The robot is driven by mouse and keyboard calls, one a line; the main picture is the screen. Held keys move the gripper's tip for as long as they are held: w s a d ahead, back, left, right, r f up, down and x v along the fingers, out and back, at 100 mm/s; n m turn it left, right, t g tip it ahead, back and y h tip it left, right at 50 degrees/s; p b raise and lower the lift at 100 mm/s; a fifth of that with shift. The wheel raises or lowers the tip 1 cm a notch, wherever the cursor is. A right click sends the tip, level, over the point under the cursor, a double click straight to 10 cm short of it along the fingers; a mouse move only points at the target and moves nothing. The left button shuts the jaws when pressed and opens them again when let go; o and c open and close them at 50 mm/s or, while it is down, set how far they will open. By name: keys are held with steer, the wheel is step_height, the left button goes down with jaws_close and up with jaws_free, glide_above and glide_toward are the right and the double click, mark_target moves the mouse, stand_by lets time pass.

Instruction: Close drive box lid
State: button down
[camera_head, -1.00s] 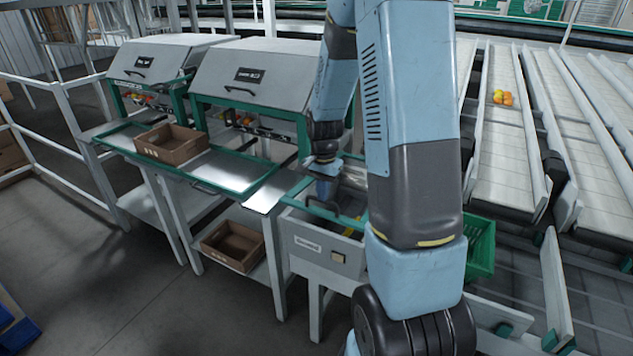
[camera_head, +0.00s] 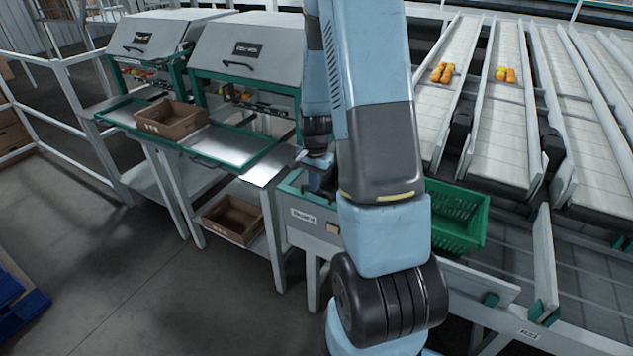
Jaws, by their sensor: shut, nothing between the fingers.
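The drive box (camera_head: 308,224) is a grey box with a label and a small tan latch on its front, below the middle of the view. Its teal-edged lid (camera_head: 292,186) lies low over the top, and no opening shows on the visible left part. My arm hides the right part, so I cannot tell whether the lid is fully flush. My gripper (camera_head: 321,188) is shut and empty, pointing down at the lid, at or very near its surface. I cannot tell whether it touches.
Two hooded grey stations (camera_head: 245,60) with teal trays stand at the left, one bearing a brown crate (camera_head: 170,121). Another brown crate (camera_head: 233,218) sits on the shelf below. A green crate (camera_head: 459,218) is right of my arm. Sloping conveyor lanes (camera_head: 497,125) fill the right.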

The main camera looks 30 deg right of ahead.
step_height(320, 180, up, 14)
steer(key=s+a, duration=0.2)
steer(key=a, duration=0.1)
steer(key=s+a+r+n+t, duration=0.2)
steer(key=s+a+r+n, duration=0.3)
steer(key=s+r, duration=0.4)
steer(key=s+a+r+n+t, duration=0.3)
steer(key=s+r+n, duration=0.3)
steer(key=s+r, duration=0.3)
steer(key=shift+s+a+r+n, duration=0.35)
steer(key=shift+a+r+n, duration=0.05)
steer(key=shift+a+r, duration=0.45)
